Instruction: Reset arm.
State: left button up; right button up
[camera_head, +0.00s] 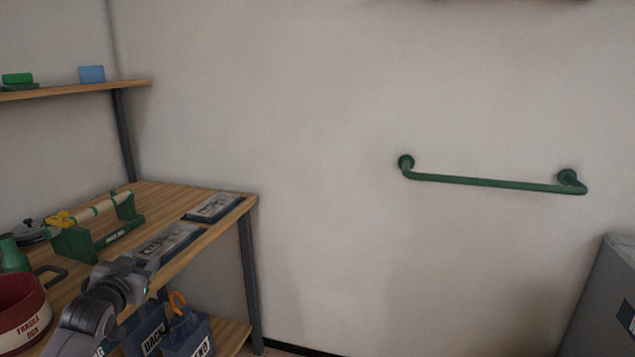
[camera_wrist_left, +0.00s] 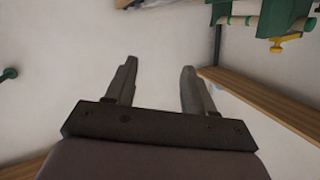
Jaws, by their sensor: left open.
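My left arm comes in at the lower left of the head view. Its gripper (camera_head: 145,268) is in front of the wooden workbench's front edge. In the left wrist view the two fingers of my left gripper (camera_wrist_left: 155,85) are spread apart, with nothing between them but the pale wall behind. My right gripper shows in neither view.
The workbench (camera_head: 222,212) holds a green tool rack (camera_head: 100,240), flat framed plates (camera_head: 215,207) and a red box (camera_head: 22,305). Blue bins (camera_head: 190,335) stand below. A green rail (camera_head: 490,183) is on the wall. A grey cabinet (camera_head: 605,290) stands at right.

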pick_arm(q)
jog(key=s+d+f+g+h+b, duration=0.1)
jog(key=s+d+f+b, duration=0.1)
jog(key=s+d+f, duration=0.35)
jog(key=s+d+f+m+g+h+b, duration=0.1)
jog(key=s+d+f, duration=0.1)
jog(key=s+f, duration=0.65)
jog(key=s+d+f+g+h+b, duration=0.1)
jog(key=s+d+f+b, duration=0.2)
jog(key=f, duration=0.7)
jog(key=s+d+f+g+h+b, duration=0.15)
jog(key=s+d+f, duration=0.3)
jog(key=s, duration=0.45)
jog(key=s+d+f+g+b, duration=0.1)
jog(key=s+d+f+b, duration=0.15)
jog(key=s+f, duration=0.55)
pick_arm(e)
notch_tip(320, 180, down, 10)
pick_arm(q)
jog(key=s+r+p, duration=0.3)
jog(key=r+p, duration=0.9)
jog(key=p, duration=0.1)
jog(key=shift+a+r+n+p, duration=0.25)
jog(key=shift+r+n+p, duration=0.05)
jog(key=shift+r, duration=0.05)
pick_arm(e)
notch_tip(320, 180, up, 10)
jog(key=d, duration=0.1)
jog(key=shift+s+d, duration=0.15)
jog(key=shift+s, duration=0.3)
